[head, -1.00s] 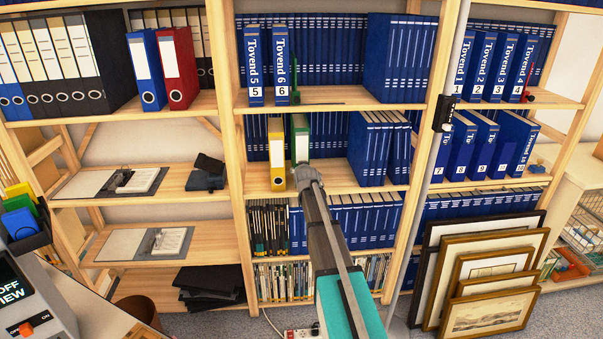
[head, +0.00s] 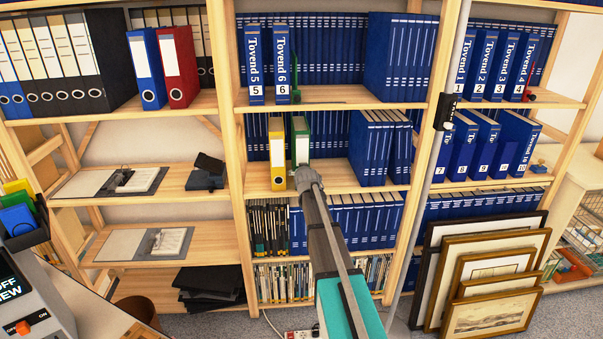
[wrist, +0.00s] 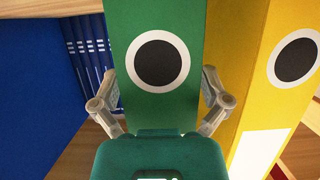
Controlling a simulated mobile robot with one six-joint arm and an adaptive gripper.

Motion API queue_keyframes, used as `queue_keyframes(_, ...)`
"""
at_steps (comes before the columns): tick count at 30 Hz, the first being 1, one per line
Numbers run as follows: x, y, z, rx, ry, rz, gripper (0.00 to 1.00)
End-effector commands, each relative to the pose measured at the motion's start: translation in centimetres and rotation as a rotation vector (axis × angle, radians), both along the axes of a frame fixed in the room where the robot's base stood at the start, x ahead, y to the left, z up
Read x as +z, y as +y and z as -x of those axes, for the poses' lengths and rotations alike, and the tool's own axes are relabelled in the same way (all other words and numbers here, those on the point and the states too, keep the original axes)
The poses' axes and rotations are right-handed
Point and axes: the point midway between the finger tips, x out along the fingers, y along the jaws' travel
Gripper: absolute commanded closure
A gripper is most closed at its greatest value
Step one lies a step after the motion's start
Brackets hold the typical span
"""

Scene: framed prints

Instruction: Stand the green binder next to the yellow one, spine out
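The green binder (head: 301,131) is upright on the middle shelf of the centre bay, just right of the yellow binder (head: 277,155), with a narrow gap between them. Its spine, with white label, faces out. Its foot is hidden behind my gripper (head: 309,178), so I cannot tell whether it rests on the board. In the wrist view, the green spine (wrist: 157,20) with its dark ring hole fills the space between my fingers (wrist: 158,75), which sit against both edges. The yellow binder (wrist: 283,90) stands to the right there, its side face showing beside the right finger.
Blue volumes (head: 368,150) stand to the right on the same shelf, with bare board between. More blue volumes (head: 328,50) fill the shelf above. A grey pole (head: 440,130) rises right of the bay. Framed prints (head: 487,275) lean at the lower right.

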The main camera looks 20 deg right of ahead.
Motion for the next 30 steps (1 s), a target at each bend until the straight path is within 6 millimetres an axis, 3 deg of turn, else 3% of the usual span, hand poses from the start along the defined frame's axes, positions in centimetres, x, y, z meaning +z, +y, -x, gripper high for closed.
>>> queue_keyframes(13, 0.1, 0.0, 0.0, 0.0, 0.003, -0.001, 0.0)
queue_keyframes(22, 1.5, 0.0, 0.0, 0.0, 0.002, -0.001, 0.0)
queue_keyframes(30, 1.5, 1.2, 3.9, 0.0, 0.002, -0.001, 0.0)
